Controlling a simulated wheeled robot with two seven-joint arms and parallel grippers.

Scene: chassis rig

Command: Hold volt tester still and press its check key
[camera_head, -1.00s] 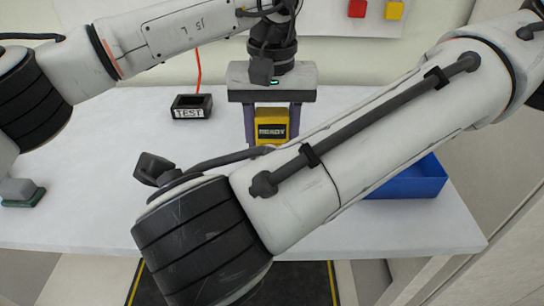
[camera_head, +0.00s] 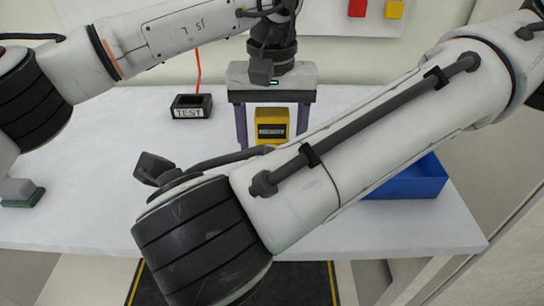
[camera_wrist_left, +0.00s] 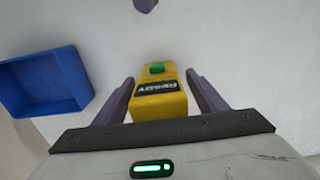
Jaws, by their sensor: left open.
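The yellow volt tester (camera_head: 272,114) has a dark label on its side. In the left wrist view the tester (camera_wrist_left: 158,109) shows a green key (camera_wrist_left: 157,68) on its far end. My left gripper (camera_head: 272,145) is open, with one purple finger on each side of the tester and a gap on both sides. The same gripper (camera_wrist_left: 163,88) frames it in the left wrist view. A purple tip, probably of my right gripper (camera_wrist_left: 145,5), shows at the top edge of that view. In the head view my right forearm hides the rest of that gripper.
A black box marked TEST (camera_head: 191,107) with a red cable stands left of the tester. A blue bin (camera_head: 410,181) sits to the right, partly behind my right arm. A grey and green block (camera_head: 20,192) lies at the far left. The white table (camera_head: 110,175) is clear between.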

